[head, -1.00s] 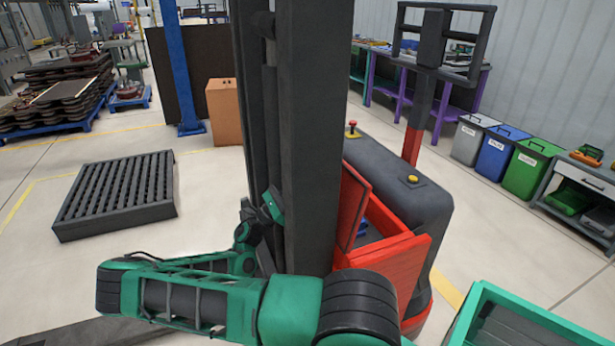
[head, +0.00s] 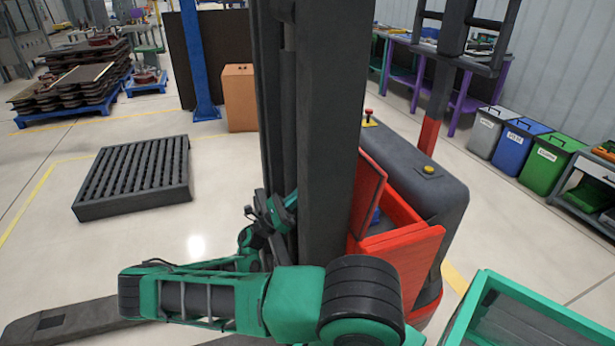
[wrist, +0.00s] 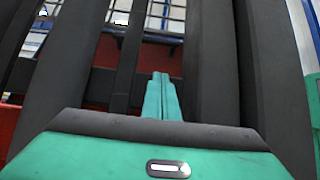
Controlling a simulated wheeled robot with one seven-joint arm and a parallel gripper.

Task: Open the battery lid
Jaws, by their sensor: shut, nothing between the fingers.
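The red battery lid (head: 368,194) stands tilted up on the red and dark grey lift truck, just right of its mast. Beside it is the open red battery compartment (head: 405,250), with a bit of blue inside. My gripper (head: 277,212) is on the left side of the dark mast, apart from the lid, and partly hidden in the head view. In the wrist view my gripper's green fingers (wrist: 162,97) are together with nothing between them. They point at the dark mast uprights, with a red surface behind. The lid cannot be made out clearly in the wrist view.
The tall dark mast (head: 335,130) stands between my gripper and the lid. A fork (head: 65,322) extends low at the left. A dark slatted pallet (head: 135,178) lies at the left. A green-edged bin (head: 530,310) is at the lower right. Floor between the pallet and mast is clear.

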